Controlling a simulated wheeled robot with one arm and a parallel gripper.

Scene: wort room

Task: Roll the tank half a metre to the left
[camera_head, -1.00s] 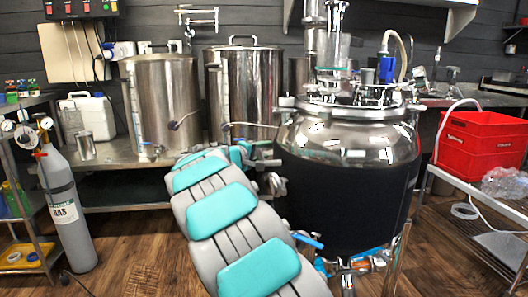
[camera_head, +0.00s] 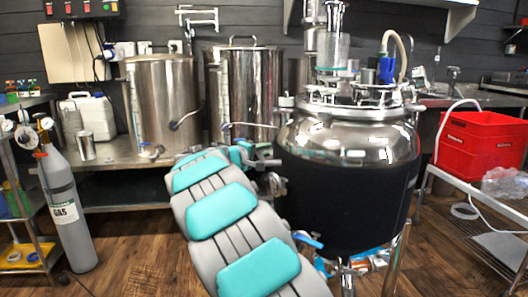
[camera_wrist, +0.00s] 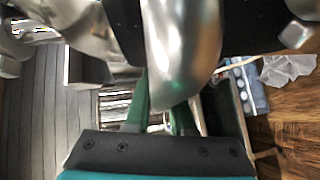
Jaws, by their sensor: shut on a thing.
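The tank (camera_head: 345,190) is a round steel vessel with a shiny domed top and a black jacket around its side. It stands upright on legs right of centre in the head view, with glass and metal fittings on its lid. My gripper (camera_head: 262,163) is at the tank's upper left side, beside its metal fittings. In the wrist view my gripper (camera_wrist: 164,100) has green fingers on either side of a shiny curved metal part (camera_wrist: 182,45), and it is shut on the tank's handle. The exact contact is partly hidden by that metal.
Two steel kettles (camera_head: 165,95) stand on a low bench behind left. A grey gas cylinder (camera_head: 63,210) stands at the far left beside a shelf rack. A red crate (camera_head: 480,143) sits on a metal rack at right. Wooden floor (camera_head: 130,245) is clear between the cylinder and my arm.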

